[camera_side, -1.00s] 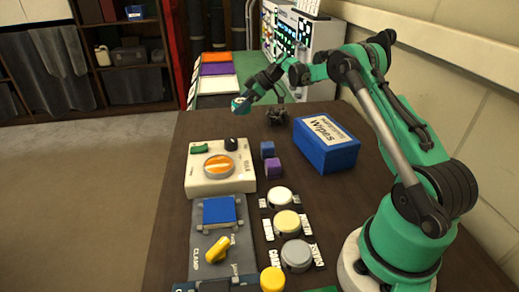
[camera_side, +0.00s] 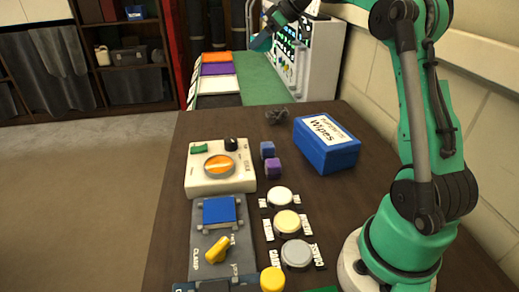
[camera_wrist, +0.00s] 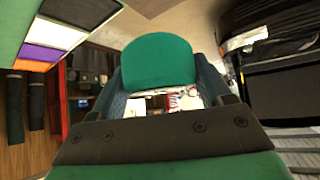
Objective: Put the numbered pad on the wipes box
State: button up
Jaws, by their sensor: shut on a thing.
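The blue wipes box (camera_side: 328,152) sits on the dark table, with a white label reading "Wipes" on top; the visible top is bare. My gripper (camera_side: 266,36) is high beyond the table's far end, at the top of the side view. In the wrist view my gripper (camera_wrist: 160,95) is shut on a rounded green piece, taken as the numbered pad (camera_wrist: 158,60); no number shows on its visible face. It also shows small and teal at the fingertips in the side view (camera_side: 260,42). It is well above and apart from the box.
A cream control box (camera_side: 220,182) with an orange dial stands left of two small cubes, blue (camera_side: 267,149) and purple (camera_side: 273,168). Round buttons (camera_side: 287,222) and a clamp panel (camera_side: 202,246) lie nearer. A dark crumpled thing (camera_side: 277,115) lies behind the wipes box.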

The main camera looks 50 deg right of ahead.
jog(key=s+d+r+m+h, duration=0.2)
jog(key=s+r+m+h, duration=0.25)
jog(key=s, duration=0.45)
jog(key=m+g+h, duration=0.1)
jog(key=m+h, duration=0.2)
jog(key=m, duration=0.3)
send_over(319, 124)
jog(key=s+a, duration=0.1)
jog(key=s, duration=0.2)
jog(key=f, duration=0.1)
jog(key=shift+n, duration=0.25)
jog(key=f, duration=2)
jog(key=shift+w+a, duration=0.15)
jog(key=shift+a, duration=0.05)
jog(key=shift+f, duration=0.1)
jog(key=o, duration=1.2)
